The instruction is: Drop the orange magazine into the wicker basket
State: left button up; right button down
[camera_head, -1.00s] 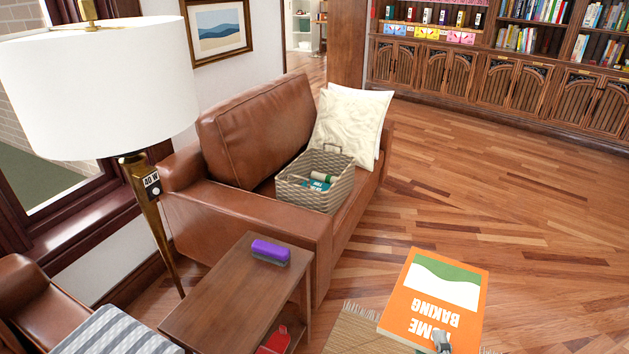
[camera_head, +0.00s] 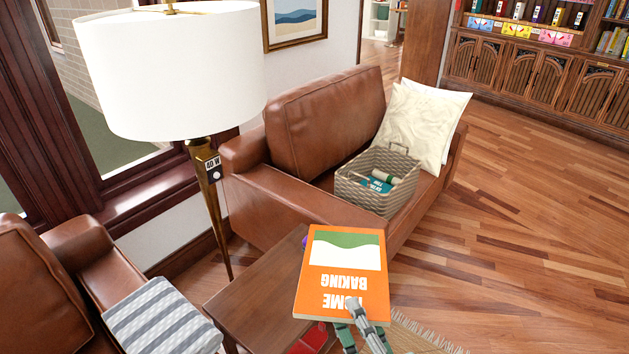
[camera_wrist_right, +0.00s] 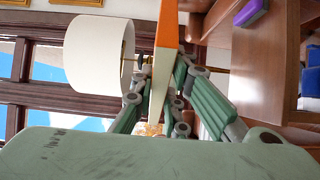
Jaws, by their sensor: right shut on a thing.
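The orange magazine (camera_head: 343,282), thick and with a green and white cover band, is held up in front of the wooden side table in the head view. My right gripper (camera_head: 356,312) is shut on its near edge. In the right wrist view the fingers (camera_wrist_right: 160,95) clamp the magazine (camera_wrist_right: 166,40) from both sides. The wicker basket (camera_head: 373,194) stands on the brown leather sofa, beyond the magazine and apart from it. A teal item and a pale roll lie inside the basket. My left gripper is not in view.
A floor lamp (camera_head: 180,70) stands left of the magazine. The side table (camera_head: 245,300) is below it, with a purple item (camera_wrist_right: 250,12) on top. Cream pillows (camera_head: 420,120) lean behind the basket. Open wooden floor (camera_head: 520,220) lies to the right.

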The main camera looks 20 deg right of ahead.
aim_at(388, 190)
jog(key=i+l+u, duration=0.25)
jog(key=l+u, duration=0.2)
jog(key=l, duration=0.7)
jog(key=l+u, duration=0.5)
jog(key=l, duration=2.2)
